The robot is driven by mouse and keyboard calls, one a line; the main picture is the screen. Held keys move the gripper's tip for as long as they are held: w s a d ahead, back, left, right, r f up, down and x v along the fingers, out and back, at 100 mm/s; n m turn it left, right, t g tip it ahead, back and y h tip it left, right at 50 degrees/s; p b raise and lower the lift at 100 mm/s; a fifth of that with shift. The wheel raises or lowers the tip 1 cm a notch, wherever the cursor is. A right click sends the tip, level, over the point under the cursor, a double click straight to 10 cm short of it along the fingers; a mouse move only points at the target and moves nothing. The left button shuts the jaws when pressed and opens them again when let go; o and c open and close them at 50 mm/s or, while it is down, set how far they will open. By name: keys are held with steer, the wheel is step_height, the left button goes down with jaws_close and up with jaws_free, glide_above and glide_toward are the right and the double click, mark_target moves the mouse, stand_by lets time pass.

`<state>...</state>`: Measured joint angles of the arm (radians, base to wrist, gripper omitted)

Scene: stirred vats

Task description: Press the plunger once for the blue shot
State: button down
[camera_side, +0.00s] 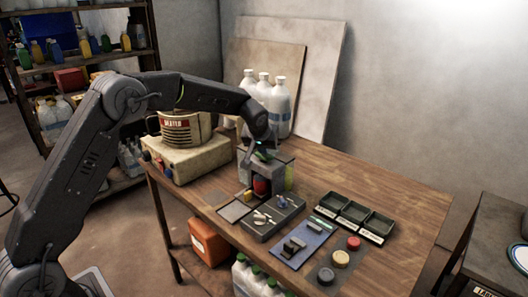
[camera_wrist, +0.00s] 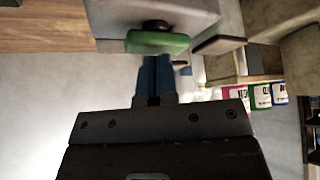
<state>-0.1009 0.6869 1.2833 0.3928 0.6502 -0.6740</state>
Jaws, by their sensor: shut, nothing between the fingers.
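A grey dispenser housing (camera_side: 270,166) stands on the wooden table, with a red rounded part (camera_side: 261,187) in its front. My gripper (camera_side: 262,152) is over its top in the side view, small and partly hidden by my wrist. In the wrist view, my gripper (camera_wrist: 154,60) has its two blue-looking fingers together and empty. Their tips are close to a green cap (camera_wrist: 158,43) on a dark stem under a grey block (camera_wrist: 180,12). I cannot tell whether they touch it. I cannot make out a blue plunger in either view.
A grey tray (camera_side: 262,229) with small parts lies in front of the housing. Right of it are a blue panel (camera_side: 315,233), round red (camera_side: 354,243), yellow and black pieces, and dark bins (camera_side: 374,225). White bottles (camera_side: 279,105) stand behind. The table's right end is clear.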

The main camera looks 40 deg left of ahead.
step_height(320, 180, up, 9)
stand_by(1.2)
